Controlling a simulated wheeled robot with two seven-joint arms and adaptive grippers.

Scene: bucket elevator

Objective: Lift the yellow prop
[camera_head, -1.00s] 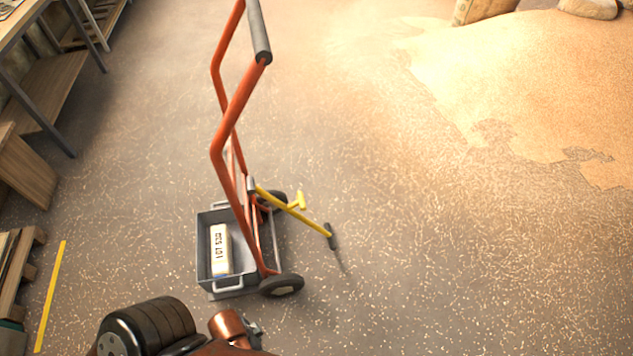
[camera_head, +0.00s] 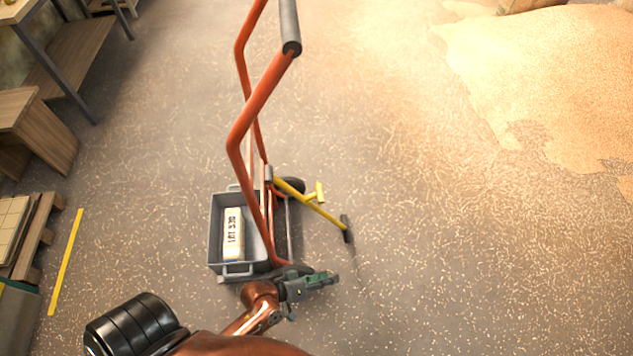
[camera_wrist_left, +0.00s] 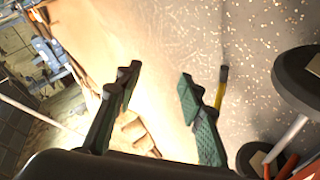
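The yellow prop (camera_head: 312,202) is a thin bar slanting down to the right from the orange hand truck (camera_head: 245,125). It has a short yellow cross handle and a black foot on the floor. My left gripper (camera_head: 332,279) is below the prop in the head view, close by the truck's near wheel, apart from the prop. In the left wrist view my left gripper (camera_wrist_left: 160,80) has its two green fingers spread with nothing between them. The yellow prop (camera_wrist_left: 221,84) shows just beyond the right finger, partly hidden by it. My right gripper is out of view.
A grey bin (camera_head: 217,250) holding a white labelled block (camera_head: 233,236) sits at the truck's base. A wheel (camera_wrist_left: 300,80) is close on the right in the wrist view. A sand pile (camera_head: 560,85) lies at upper right. Open floor lies right of the truck.

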